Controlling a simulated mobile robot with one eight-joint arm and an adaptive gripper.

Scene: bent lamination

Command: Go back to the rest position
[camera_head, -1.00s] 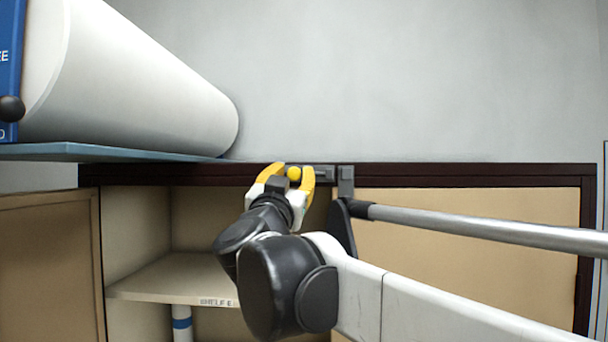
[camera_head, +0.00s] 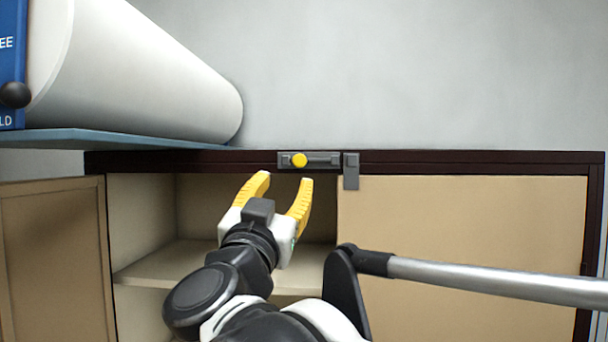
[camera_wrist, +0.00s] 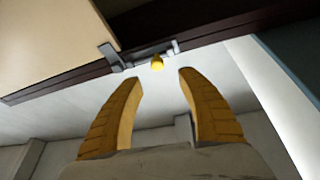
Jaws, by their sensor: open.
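My gripper (camera_head: 281,192) has yellow fingers, spread apart with nothing between them. In the head view it is in front of the open left side of the cabinet, below the grey latch (camera_head: 325,160) on the dark top rail. The latch has a yellow knob (camera_head: 299,160), and the fingers are clear of it. In the wrist view the open fingers (camera_wrist: 158,75) point toward the yellow knob (camera_wrist: 157,63), with a gap between them and it.
The left cabinet door (camera_head: 52,245) stands open, with a shelf (camera_head: 150,268) inside. The right door (camera_head: 470,215) is closed. A large white cylinder (camera_head: 140,75) lies on a blue surface (camera_head: 100,138) at upper left. A grey metal bar (camera_head: 490,281) crosses the lower right.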

